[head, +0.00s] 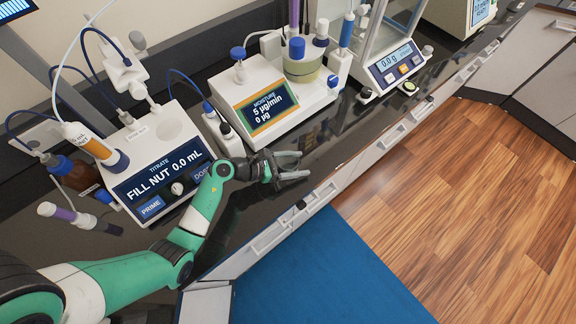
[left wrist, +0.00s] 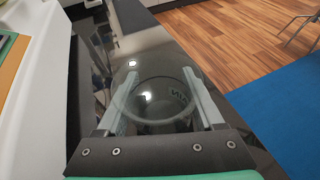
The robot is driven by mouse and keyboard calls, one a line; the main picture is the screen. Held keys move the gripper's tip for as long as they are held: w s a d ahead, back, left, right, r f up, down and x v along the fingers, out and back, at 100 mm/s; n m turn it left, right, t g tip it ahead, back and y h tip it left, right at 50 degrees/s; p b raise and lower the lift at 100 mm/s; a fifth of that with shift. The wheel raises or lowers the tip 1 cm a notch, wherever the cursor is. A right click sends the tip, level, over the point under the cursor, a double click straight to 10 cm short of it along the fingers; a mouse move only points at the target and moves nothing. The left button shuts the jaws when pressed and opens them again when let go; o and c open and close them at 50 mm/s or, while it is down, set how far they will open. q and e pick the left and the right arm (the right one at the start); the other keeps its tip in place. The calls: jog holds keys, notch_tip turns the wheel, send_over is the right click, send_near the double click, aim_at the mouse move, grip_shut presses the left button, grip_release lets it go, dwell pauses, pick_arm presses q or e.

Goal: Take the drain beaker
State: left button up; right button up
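My left gripper (head: 303,165) is over the dark bench top, right of the titrator and in front of the moisture meter. Its two fingers are spread apart. In the left wrist view a clear glass beaker (left wrist: 155,112) with a round rim shows between and partly behind the fingers of my left gripper (left wrist: 158,76). I cannot tell whether the fingers touch the glass. In the head view the beaker is too faint to make out. My right gripper is not in view.
The titrator (head: 165,165) stands left of my gripper, with an orange-banded syringe (head: 95,147) and a brown bottle (head: 75,172). The moisture meter (head: 265,105) and balance (head: 393,65) stand behind and right. White drawer fronts (head: 290,222) run below the bench edge.

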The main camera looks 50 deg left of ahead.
pick_arm(q)
jog(key=c, duration=0.6)
jog(key=shift+r, duration=0.15)
